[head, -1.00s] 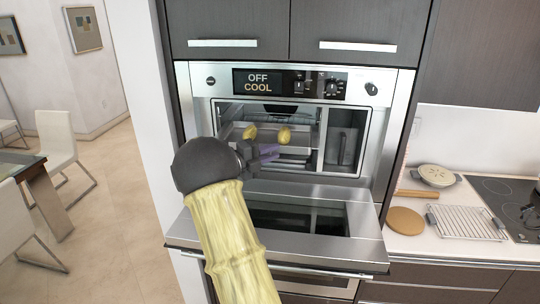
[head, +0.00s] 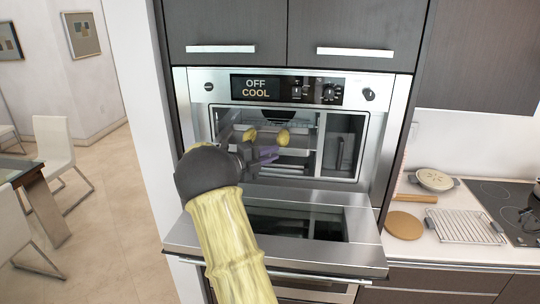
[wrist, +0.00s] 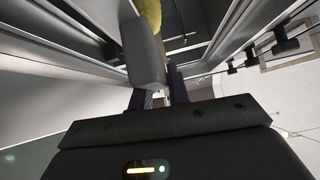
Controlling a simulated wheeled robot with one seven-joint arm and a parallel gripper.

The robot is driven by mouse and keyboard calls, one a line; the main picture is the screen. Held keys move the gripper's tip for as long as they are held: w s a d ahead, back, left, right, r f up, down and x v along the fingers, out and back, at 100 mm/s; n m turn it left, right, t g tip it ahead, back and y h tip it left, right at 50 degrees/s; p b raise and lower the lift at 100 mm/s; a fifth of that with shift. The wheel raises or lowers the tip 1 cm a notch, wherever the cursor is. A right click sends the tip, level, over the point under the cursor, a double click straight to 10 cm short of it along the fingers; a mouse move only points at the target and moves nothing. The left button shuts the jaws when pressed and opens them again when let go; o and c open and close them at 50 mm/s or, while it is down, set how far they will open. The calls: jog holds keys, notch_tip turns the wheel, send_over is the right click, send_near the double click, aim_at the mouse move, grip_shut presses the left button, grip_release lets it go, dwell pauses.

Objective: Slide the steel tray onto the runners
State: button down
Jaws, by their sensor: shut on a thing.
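The steel tray (head: 292,152) is inside the upper oven cavity in the head view, with two yellow potato-like lumps (head: 283,139) on it. My gripper (head: 264,154) reaches through the oven opening at the tray's near side, with its purple fingers at the tray. In the wrist view the fingers (wrist: 158,92) stand on either side of a grey piece (wrist: 147,58), which looks like part of the tray; a yellow lump (wrist: 150,12) shows beyond it. My dark wrist hides the left front of the cavity. Whether the tray's edges rest on the runners I cannot tell.
The oven door (head: 365,243) is folded down in front of the cavity, below my arm. A divider (head: 319,145) separates a narrow right compartment. The display (head: 256,88) reads OFF COOL. A counter at right holds a wire rack (head: 465,226), a round board (head: 405,225) and a lidded dish (head: 434,180).

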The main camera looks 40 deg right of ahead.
jog(key=shift+d+r, duration=0.1)
jog(key=shift+w+d, duration=1)
jog(key=shift+f+b, duration=0.2)
jog(key=shift+b, duration=0.35)
dwell(0.4)
jog(key=c, duration=1.3)
grip_release()
jog(key=shift+o, duration=0.9)
jog(key=shift+f, duration=0.15)
jog(key=o, duration=1.1)
